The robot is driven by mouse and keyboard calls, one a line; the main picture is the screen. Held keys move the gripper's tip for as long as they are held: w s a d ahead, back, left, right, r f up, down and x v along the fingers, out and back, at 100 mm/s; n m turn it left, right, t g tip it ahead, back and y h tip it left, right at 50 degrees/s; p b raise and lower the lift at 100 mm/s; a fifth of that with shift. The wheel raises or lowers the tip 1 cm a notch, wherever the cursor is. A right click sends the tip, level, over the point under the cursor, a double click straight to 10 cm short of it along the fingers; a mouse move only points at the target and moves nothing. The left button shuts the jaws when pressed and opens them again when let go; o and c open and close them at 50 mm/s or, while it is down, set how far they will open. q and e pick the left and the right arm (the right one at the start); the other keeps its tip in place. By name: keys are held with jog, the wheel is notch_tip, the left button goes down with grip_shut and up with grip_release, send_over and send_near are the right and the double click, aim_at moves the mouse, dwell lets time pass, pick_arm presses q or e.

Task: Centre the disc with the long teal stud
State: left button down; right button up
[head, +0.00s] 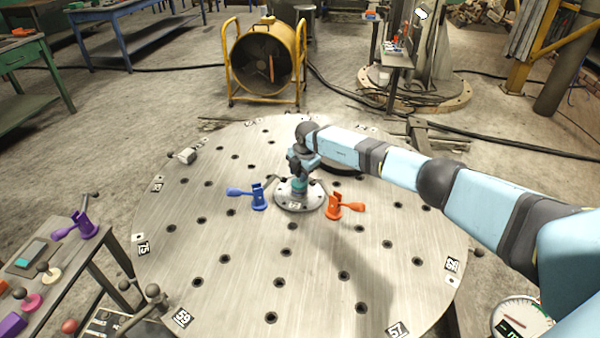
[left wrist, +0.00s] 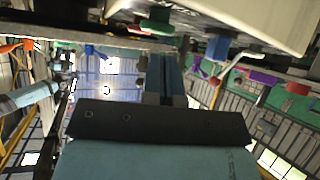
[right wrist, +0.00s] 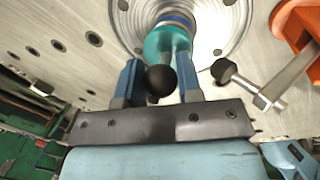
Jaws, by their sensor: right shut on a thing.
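The disc (head: 290,206) is a small round metal plate lying flat on the big round table. The teal stud (head: 298,184) stands at the disc's middle; it also shows in the right wrist view (right wrist: 168,42) with a black ball at its near end. My right gripper (head: 299,172) points down over the disc. In the right wrist view its blue fingers (right wrist: 160,75) stand on either side of the stud's ball end, shut on the stud. My left gripper (left wrist: 166,65) shows only in the left wrist view, its fingers together and empty, away from the disc.
A blue clamp (head: 259,199) stands left of the disc and an orange clamp (head: 334,207) right of it. The round table (head: 230,260) has many holes and is clear in front. A side bench with a purple clamp (head: 84,227) is at left; a dial gauge (head: 520,322) is at lower right.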

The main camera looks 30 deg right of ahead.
pick_arm(q)
jog(key=shift+s+f, duration=0.25)
jog(key=shift+f, duration=0.3)
pick_arm(e)
jog(key=shift+f, duration=0.4)
jog(key=o, duration=0.7)
jog(key=shift+c, duration=0.2)
pick_arm(q)
jog(key=shift+w+r, duration=0.1)
jog(key=shift+r, duration=0.1)
